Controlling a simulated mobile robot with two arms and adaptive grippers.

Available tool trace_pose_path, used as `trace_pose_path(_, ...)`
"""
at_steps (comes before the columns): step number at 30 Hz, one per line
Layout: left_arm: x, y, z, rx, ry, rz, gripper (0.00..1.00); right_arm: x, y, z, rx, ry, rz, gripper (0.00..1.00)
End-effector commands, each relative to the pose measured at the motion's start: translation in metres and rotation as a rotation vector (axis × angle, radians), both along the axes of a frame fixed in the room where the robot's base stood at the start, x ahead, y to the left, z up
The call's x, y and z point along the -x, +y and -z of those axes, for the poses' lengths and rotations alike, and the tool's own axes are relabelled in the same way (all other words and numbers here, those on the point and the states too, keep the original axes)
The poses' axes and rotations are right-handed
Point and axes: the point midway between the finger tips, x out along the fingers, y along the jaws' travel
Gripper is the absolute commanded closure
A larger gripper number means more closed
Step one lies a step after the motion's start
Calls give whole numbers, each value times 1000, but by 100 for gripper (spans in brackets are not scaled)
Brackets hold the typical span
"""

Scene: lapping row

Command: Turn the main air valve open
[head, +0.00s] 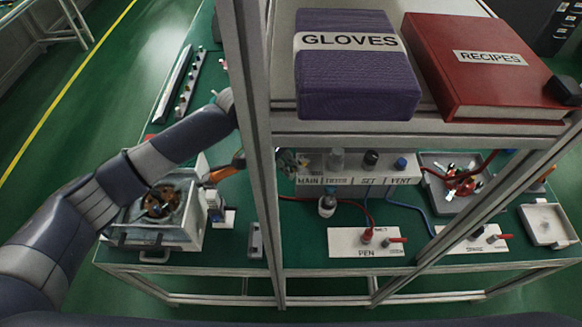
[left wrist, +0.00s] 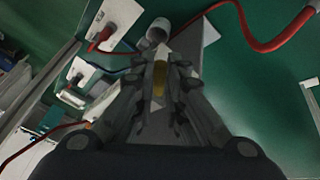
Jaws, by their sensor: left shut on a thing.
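The white air panel (head: 345,177) stands on the green bench under the shelf, with the labels MAIN, SET and VENT on its front. My left gripper (head: 291,162) is at its MAIN end, partly hidden behind the shelf post. In the left wrist view my left gripper (left wrist: 160,100) has its fingers closed around a yellow piece (left wrist: 159,78), which looks like the main valve's handle. The valve body is mostly hidden by the fingers, and I cannot tell how far it is turned. My right gripper is not in view.
A shelf post (head: 257,150) stands in front of my left arm. A purple gloves box (head: 355,75) and a red recipes box (head: 480,70) sit on the shelf above. A red hose (head: 310,199) runs from the panel to the PEN block (head: 345,242). A machine (head: 170,235) stands at left.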

Motion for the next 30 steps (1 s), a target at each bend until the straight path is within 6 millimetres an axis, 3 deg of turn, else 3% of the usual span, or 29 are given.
trace_pose_path(18,-30,8,2,4,-2,506,100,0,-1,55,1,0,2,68)
trace_pose_path(30,-38,8,-1,2,-4,653,100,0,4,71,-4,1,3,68)
